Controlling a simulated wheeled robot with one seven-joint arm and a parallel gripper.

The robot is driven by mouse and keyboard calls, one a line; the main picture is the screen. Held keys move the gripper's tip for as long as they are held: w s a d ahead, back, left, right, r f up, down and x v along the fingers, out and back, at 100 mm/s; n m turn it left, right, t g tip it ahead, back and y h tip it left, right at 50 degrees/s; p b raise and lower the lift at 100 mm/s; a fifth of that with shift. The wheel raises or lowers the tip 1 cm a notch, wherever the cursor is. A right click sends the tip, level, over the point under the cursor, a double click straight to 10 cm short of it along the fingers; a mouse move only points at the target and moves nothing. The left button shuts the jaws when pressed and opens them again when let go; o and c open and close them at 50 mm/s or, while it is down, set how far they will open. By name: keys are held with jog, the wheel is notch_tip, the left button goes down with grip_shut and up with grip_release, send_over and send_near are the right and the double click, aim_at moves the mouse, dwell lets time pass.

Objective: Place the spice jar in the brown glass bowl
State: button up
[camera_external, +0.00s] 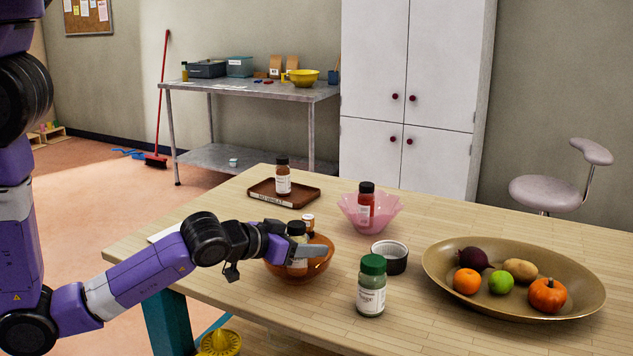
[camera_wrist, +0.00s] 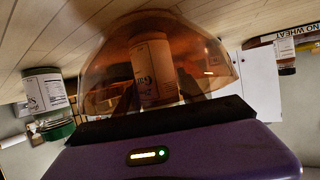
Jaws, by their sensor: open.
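The brown glass bowl (camera_external: 318,266) stands on the wooden table, left of the green-lidded jar. A spice jar (camera_external: 297,262) with a dark lid and a pale label is inside it, partly hidden by my gripper (camera_external: 312,251). The wrist view is turned upside down; there the bowl (camera_wrist: 100,62) surrounds the labelled jar (camera_wrist: 152,62). My gripper is open at the bowl, its dark fingers on either side of the jar. Whether they touch the jar I cannot tell. The jar appears slightly tilted.
Close around stand a green-lidded jar (camera_external: 371,298), a small ramekin (camera_external: 392,263), a pink bowl (camera_external: 352,213) holding a red jar (camera_external: 366,205), and a small jar (camera_external: 308,220). A brown tray (camera_external: 262,193) bears another jar. A large produce platter (camera_external: 440,283) lies right.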

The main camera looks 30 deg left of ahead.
jog(key=v, duration=1.2)
jog(key=shift+y, duration=0.4)
jog(key=a+f, duration=0.1)
jog(key=a, duration=0.1)
jog(key=s+a+f, duration=0.1)
jog(key=a, duration=0.1)
jog(key=s+a, duration=0.1)
jog(key=a, duration=0.1)
jog(key=shift+s+a+f+b, duration=0.1)
jog(key=shift+f+b, duration=0.2)
jog(key=shift+f, duration=0.1)
jog(key=shift+n+y, duration=0.3)
jog(key=shift+n, duration=0.2)
jog(key=s+a, duration=0.1)
jog(key=s+a+f, duration=0.1)
jog(key=a, duration=0.1)
jog(key=s+a, duration=0.1)
jog(key=a, duration=0.1)
jog(key=shift+s+f, duration=0.15)
jog(key=shift+s, duration=0.1)
jog(key=s+a+r+n+t+y, duration=0.2)
jog(key=s+a+n+y, duration=0.1)
jog(key=s+a, duration=0.6)
jog(key=shift+s+r+n+y, duration=0.3)
jog(key=shift+s+r+y, duration=0.15)
jog(key=shift+s, duration=0.4)
